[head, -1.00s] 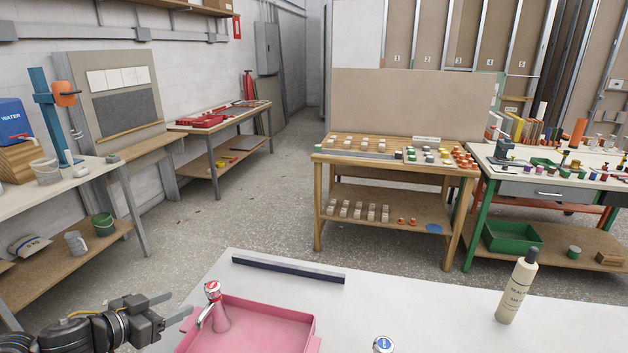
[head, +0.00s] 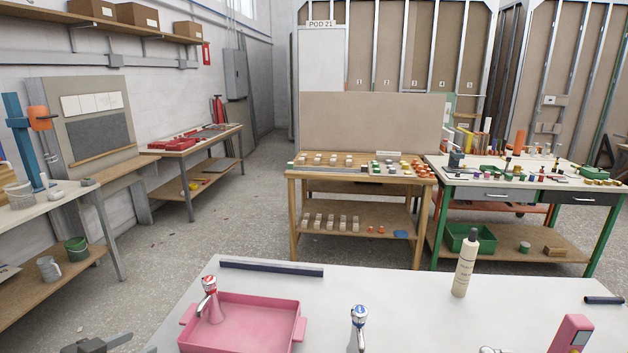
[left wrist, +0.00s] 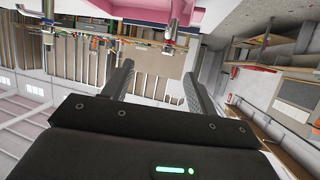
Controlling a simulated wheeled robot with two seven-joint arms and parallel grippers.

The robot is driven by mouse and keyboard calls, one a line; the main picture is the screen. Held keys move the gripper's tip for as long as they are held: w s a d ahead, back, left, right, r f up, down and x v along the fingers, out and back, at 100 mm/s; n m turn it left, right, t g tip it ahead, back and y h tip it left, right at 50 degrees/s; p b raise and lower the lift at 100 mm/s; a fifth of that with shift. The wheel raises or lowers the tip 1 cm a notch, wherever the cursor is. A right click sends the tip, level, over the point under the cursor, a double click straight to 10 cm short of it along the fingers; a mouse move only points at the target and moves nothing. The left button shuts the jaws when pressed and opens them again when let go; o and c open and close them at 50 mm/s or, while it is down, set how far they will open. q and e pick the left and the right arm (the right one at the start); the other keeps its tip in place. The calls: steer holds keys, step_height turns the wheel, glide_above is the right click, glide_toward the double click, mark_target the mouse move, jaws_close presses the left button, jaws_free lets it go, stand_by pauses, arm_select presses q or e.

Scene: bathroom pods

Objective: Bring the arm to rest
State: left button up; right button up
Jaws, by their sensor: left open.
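My left gripper (head: 100,343) shows at the bottom left edge of the head view, mostly cut off by the frame. It is to the left of the pink basin (head: 246,306) and apart from it. In the left wrist view its two fingers (left wrist: 158,72) stand wide apart with nothing between them. The wrist view looks upside down, with the pink basin (left wrist: 140,12) along its top edge. My right gripper is in neither view.
Beyond open floor stand a wooden bench (head: 360,176) and a green-legged bench (head: 530,182).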

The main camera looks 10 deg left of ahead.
arm_select(q)
steer(key=a+f+m+g+y, duration=0.15)
steer(key=a+f+y, duration=0.25)
steer(key=a+f, duration=1.1)
steer(key=s+a+f+n+g+y, duration=0.1)
steer(key=s+a+f+g, duration=0.1)
steer(key=s+f, duration=0.7)
steer(key=s+a+f+n+g+y, duration=0.1)
steer(key=s+a+f+g+y, duration=0.3)
steer(key=f, duration=0.9)
steer(key=s+d+f+g+h, duration=0.4)
steer(key=s+d+f, duration=1.4)
steer(key=s+f, duration=0.35)
steer(key=s+d+f+h, duration=0.1)
steer(key=d+f, duration=0.1)
steer(key=d, duration=0.7)
steer(key=s+d+f, duration=0.1)
steer(key=d+f, duration=0.1)
steer(key=d, duration=0.7)
steer(key=shift+d+g+h, duration=0.2)
steer(key=shift+g+h, duration=0.15)
steer(key=shift+h, duration=0.05)
